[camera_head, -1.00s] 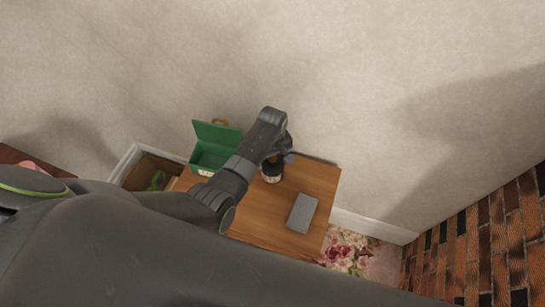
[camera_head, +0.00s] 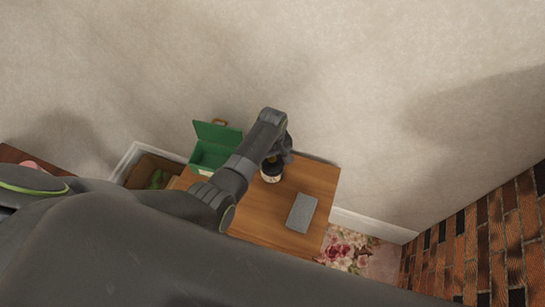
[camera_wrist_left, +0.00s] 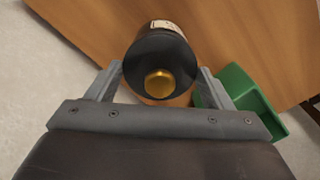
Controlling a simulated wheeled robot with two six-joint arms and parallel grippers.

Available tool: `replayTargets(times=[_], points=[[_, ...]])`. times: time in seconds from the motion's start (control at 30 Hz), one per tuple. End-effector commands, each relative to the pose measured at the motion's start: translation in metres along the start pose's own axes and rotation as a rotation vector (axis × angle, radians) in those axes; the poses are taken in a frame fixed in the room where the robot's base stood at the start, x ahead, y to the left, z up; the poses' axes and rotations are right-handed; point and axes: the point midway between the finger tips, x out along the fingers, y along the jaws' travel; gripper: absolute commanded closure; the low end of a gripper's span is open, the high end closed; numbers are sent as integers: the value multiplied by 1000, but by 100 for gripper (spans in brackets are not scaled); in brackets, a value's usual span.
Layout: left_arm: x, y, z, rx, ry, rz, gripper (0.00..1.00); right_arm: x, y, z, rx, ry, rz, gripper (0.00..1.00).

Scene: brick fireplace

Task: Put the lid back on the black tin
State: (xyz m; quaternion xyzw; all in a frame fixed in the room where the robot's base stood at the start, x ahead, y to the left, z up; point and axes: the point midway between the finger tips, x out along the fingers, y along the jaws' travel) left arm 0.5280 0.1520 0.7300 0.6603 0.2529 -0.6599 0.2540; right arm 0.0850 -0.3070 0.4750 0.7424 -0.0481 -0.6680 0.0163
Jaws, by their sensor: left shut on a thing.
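The black tin (camera_head: 271,177) with a pale label stands on the wooden table near its back edge, partly covered by my left gripper. In the left wrist view the tin (camera_wrist_left: 166,25) shows its label at the top. The dark round lid (camera_wrist_left: 150,55) with a gold knob faces the camera. My left gripper (camera_wrist_left: 160,80) has its fingers on either side of the lid and is shut on it. The lid lines up with the tin; whether it is seated or just above I cannot tell. In the head view my left gripper (camera_head: 275,157) is at the tin's top. My right gripper is not in view.
A green box (camera_head: 212,152) with its lid raised stands left of the tin. A flat grey object (camera_head: 301,212) lies on the wooden table (camera_head: 260,215) to the right. The wall (camera_head: 330,80) is close behind. A brown open box (camera_head: 150,170) is at the left.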

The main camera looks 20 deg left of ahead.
Motion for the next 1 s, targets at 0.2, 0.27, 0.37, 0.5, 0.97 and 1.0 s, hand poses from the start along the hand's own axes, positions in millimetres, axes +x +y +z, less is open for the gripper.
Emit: replayTargets(times=[0.2,0.27,0.37,0.5,0.97,1.0], points=[[0,0,0,0,0,0,48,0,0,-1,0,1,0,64],[-1,0,0,0,0,0,48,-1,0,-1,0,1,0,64],[-1,0,0,0,0,-1,48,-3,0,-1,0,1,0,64],[-1,0,0,0,0,0,48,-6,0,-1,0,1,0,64],[0,0,0,0,0,0,48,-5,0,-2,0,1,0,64],[0,0,0,0,0,0,48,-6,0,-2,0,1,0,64]])
